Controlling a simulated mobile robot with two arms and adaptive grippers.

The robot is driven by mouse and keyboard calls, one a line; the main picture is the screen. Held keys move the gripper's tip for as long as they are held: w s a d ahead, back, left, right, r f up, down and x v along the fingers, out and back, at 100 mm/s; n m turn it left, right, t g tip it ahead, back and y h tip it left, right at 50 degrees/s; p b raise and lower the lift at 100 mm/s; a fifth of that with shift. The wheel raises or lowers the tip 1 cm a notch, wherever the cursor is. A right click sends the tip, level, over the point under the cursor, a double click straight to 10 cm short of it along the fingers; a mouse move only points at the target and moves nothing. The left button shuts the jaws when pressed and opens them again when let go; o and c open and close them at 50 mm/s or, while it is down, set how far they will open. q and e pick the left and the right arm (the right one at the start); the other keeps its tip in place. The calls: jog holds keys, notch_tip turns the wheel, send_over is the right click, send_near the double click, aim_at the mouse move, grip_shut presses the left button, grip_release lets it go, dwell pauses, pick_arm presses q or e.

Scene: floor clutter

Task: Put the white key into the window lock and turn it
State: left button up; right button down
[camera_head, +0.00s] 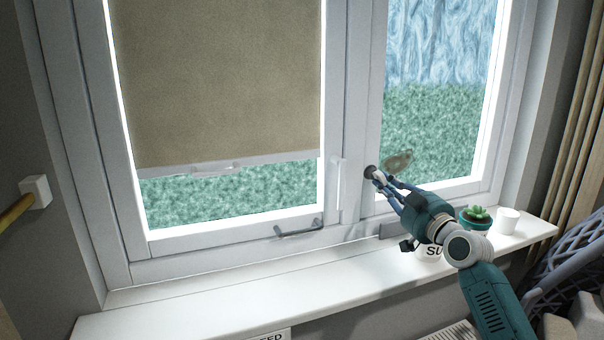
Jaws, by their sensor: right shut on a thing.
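My right gripper (383,183) reaches up from the lower right to the window's middle frame. It is shut on the white key (379,176), of which only a small pale part shows between the fingertips. The window lock (370,171) is a dark round spot on the white frame, right at the fingertips. The key's front end meets the lock in the picture; I cannot tell how deep it sits or how it is turned. My left gripper is not in view.
A white window handle (339,183) is left of the lock. A brownish oval thing (398,161) shows against the right pane. On the sill (215,310) stand a potted succulent (476,219), a white cup (508,221) and a lettered white pot (430,250) partly behind my arm.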

jog(key=shift+s+a+r, duration=0.1)
jog(key=shift+a+r, duration=0.35)
jog(key=c, duration=2)
grip_release()
jog(key=o, duration=0.3)
jog(key=shift+a, duration=0.25)
jog(key=shift+o, duration=0.2)
jog(key=shift+a, duration=0.35)
jog(key=shift+d+f, duration=0.1)
jog(key=shift+d, duration=0.1)
jog(key=v, duration=0.1)
jog(key=p+v, duration=0.1)
jog(key=v, duration=0.1)
jog(key=shift+d, duration=0.35)
jog(key=p+v, duration=0.1)
jog(key=v, duration=0.5)
jog(key=shift+r, duration=0.3)
jog(key=shift+s+a, duration=0.1)
